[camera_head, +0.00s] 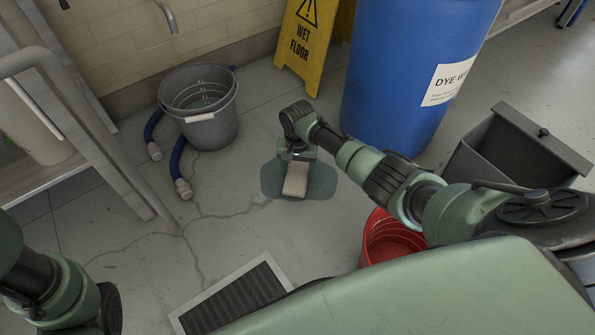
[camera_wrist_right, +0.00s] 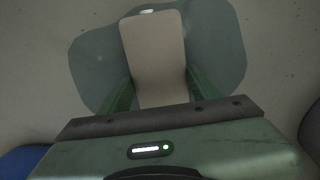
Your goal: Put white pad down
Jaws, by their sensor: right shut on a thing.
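The white pad (camera_head: 295,180) is a small off-white block at the end of my right arm, near the middle of the head view. My right gripper (camera_head: 297,160) is shut on it. In the right wrist view the pad (camera_wrist_right: 155,50) sits between the two green fingers and sticks out beyond them. A grey-green rounded patch (camera_head: 270,180) shows around and behind the pad; I cannot tell whether it is a puddle on the floor or how far the pad is from it. Part of my left arm shows at lower left, but its gripper does not.
A grey bucket (camera_head: 215,125) and blue hoses (camera_head: 178,165) are at the left. A yellow wet-floor sign (camera_head: 303,45) and blue drum (camera_head: 405,75) stand behind. A red bucket (camera_head: 385,240) and dark bin (camera_head: 515,150) are at right. A floor grate (camera_head: 230,295) lies in front.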

